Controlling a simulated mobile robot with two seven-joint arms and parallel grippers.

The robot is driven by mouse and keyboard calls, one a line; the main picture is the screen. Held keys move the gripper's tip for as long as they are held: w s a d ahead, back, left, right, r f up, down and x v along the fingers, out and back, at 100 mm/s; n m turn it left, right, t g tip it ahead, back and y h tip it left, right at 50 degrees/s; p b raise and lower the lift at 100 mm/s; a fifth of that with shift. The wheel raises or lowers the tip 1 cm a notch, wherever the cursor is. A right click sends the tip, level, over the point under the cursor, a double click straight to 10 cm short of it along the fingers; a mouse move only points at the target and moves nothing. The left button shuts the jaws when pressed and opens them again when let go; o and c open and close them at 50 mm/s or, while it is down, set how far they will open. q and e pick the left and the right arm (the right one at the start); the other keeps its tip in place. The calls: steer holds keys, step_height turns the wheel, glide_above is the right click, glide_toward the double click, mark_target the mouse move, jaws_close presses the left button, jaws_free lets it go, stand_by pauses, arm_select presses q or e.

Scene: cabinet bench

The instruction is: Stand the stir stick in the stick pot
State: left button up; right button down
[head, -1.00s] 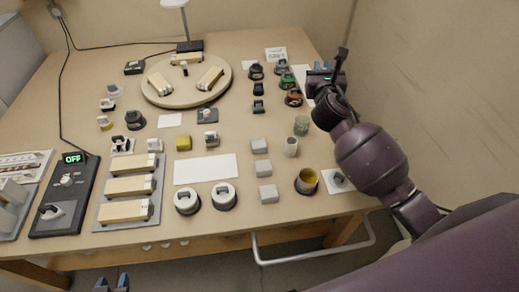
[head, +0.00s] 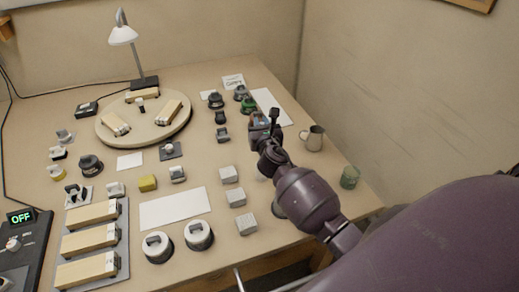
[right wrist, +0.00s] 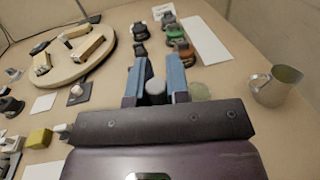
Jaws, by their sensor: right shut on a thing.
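My right gripper (head: 267,125) is above the right part of the bench. It also shows in the right wrist view (right wrist: 155,85), where its two blue fingers are shut on a grey, round-ended thing (right wrist: 155,91). I take this for the stir stick; only its end shows, so its tilt is hard to tell. I cannot pick out the stick pot for certain; my right arm hides part of the bench near the grey blocks. My left gripper is not in view now.
A metal jug (head: 313,139) and a green glass (head: 350,177) stand at the right edge. Grey blocks (head: 236,197) lie left of my arm. A round board (head: 170,131) with wooden blocks and a lamp (head: 123,35) are at the back. A white sheet (head: 175,208) is clear.

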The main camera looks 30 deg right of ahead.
step_height(320, 180, down, 9)
steer(key=b, duration=0.4)
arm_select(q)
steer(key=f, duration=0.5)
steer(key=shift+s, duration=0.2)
arm_select(e)
steer(key=c, duration=1.1)
jaws_free()
steer(key=shift+r, duration=0.1)
steer(key=shift+r, duration=0.25)
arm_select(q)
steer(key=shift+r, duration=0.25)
arm_select(e)
steer(key=v, duration=1.2)
steer(key=shift+f, duration=0.1)
